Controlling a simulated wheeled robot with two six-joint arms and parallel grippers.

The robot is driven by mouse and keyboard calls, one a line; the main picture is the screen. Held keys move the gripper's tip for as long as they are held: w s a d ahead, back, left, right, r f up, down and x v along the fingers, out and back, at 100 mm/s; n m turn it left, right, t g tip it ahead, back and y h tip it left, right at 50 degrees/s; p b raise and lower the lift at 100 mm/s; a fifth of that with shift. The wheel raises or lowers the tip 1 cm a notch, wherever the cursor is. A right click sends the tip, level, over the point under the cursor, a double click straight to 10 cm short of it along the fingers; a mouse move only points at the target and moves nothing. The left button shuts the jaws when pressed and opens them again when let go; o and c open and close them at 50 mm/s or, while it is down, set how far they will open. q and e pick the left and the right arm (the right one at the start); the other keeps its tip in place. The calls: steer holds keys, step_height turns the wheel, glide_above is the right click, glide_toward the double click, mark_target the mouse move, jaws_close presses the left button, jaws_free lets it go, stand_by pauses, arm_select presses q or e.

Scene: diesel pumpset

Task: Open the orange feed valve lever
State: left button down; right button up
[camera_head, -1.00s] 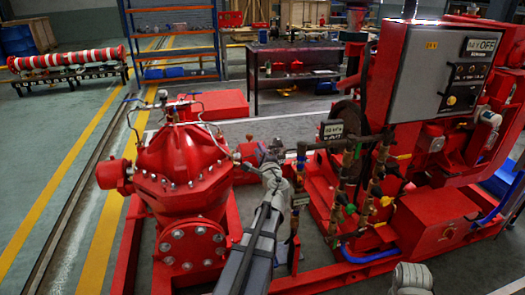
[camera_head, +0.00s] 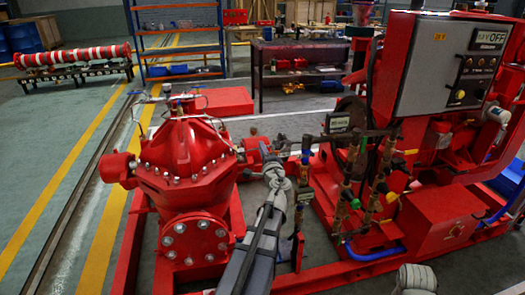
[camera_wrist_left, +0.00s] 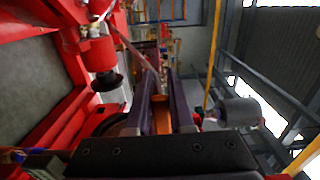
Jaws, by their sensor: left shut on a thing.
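My left gripper (camera_wrist_left: 166,95) shows in the left wrist view as two long dark fingers. They are shut on an orange piece, which I take to be the orange feed valve lever (camera_wrist_left: 162,120); it shows between them near their bases. In the head view my left arm rises from the bottom middle, and its grey wrist (camera_head: 274,182) is among the pipes between the red pump and the engine skid. The fingertips and the lever cannot be made out there.
The red pump casing (camera_head: 185,160) stands left of my arm. To the right are valves and pipes (camera_head: 360,185), a small label plate (camera_head: 339,123) and a grey control panel (camera_head: 450,65). A dark workbench (camera_head: 300,60) stands behind.

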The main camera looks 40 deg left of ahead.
arm_select(q)
steer(key=c, duration=0.8)
jaws_free()
steer(key=shift+v, duration=3.9)
